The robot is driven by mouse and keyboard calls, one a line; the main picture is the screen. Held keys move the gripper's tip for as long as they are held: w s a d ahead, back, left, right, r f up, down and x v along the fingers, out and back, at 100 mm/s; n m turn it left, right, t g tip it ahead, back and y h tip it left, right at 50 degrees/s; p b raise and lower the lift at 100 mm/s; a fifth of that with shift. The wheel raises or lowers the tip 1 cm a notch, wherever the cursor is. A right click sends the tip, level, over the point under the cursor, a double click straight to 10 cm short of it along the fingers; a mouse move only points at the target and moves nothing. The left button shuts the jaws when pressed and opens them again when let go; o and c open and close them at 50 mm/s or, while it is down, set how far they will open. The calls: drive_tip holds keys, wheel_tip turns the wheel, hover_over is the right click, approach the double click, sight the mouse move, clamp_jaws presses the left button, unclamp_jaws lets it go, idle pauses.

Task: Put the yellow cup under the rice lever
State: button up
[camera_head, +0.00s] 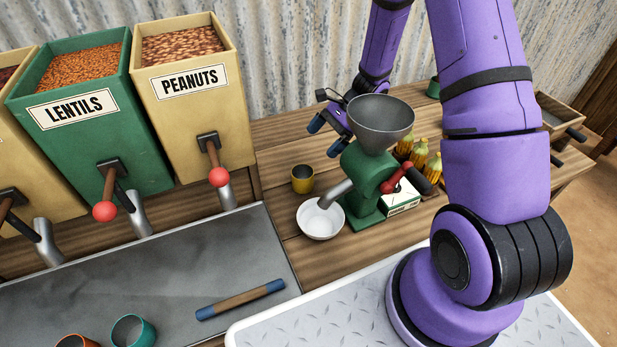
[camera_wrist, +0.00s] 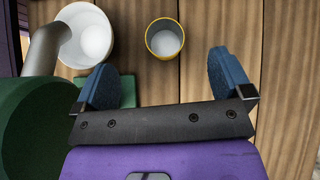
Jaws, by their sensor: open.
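The yellow cup (camera_head: 302,179) stands upright on the wooden table, left of the green grinder, behind the white bowl. In the wrist view the yellow cup (camera_wrist: 164,39) shows from above, with a pale grey inside, and looks empty. My gripper (camera_head: 328,121) is behind the grinder in the head view, partly hidden by its funnel. In the wrist view my gripper (camera_wrist: 160,75) has its two blue fingers spread apart, with nothing between them; the cup lies just beyond the fingertips. No rice label shows; the readable dispensers are lentils (camera_head: 75,100) and peanuts (camera_head: 195,85).
The green grinder (camera_head: 362,185) with its grey funnel stands close to my gripper. Its spout is over the white bowl (camera_head: 320,219). Yellow bottles (camera_head: 419,155) stand to the right. A blue-ended bar (camera_head: 241,299), a teal cup (camera_head: 133,331) and an orange cup (camera_head: 76,341) are at the front left.

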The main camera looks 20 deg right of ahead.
sight(305, 171)
drive_tip(key=shift+m, duration=0.8)
drive_tip(key=shift+w+a+f, duration=0.1)
drive_tip(key=shift+a+f, duration=0.95)
drive_tip(key=shift+f, duration=0.85)
drive_tip(key=shift+w+a+f, duration=0.1)
drive_tip(key=shift+a+f, duration=0.95)
drive_tip(key=shift+f, duration=0.9)
drive_tip(key=shift+a+f, duration=1.05)
drive_tip(key=shift+f, duration=0.85)
drive_tip(key=c, duration=1.1)
